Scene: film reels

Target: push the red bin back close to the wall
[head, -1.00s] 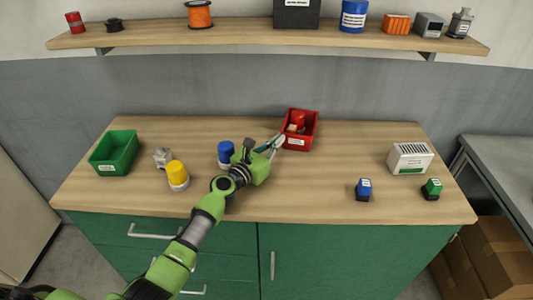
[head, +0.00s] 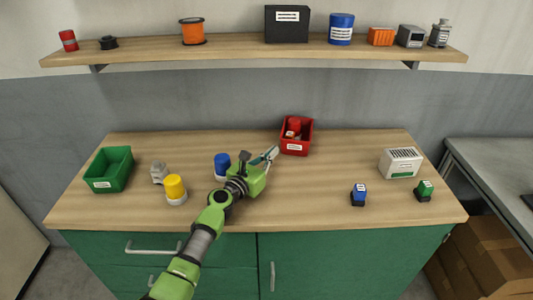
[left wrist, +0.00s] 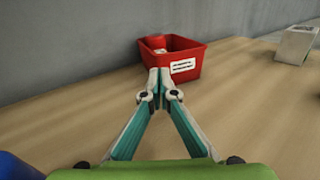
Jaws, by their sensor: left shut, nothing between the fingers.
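The red bin (head: 297,148) stands upright near the back edge of the wooden counter, close to the grey wall. It has a white front label and holds small red and pale items. In the left wrist view the red bin (left wrist: 185,68) is straight ahead, its back near the wall; any gap behind it is hidden. My left gripper (head: 276,149) is shut and empty at the bin's front left. In the left wrist view its fingertips (left wrist: 160,72) overlap the bin's front; I cannot tell whether they touch. My right gripper is out of view.
A blue-topped container (head: 222,161) stands beside my left gripper. A yellow-topped container (head: 175,187) and a green bin (head: 112,168) are further left. A white box (head: 401,161) stands at the right. A shelf (head: 250,50) hangs above.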

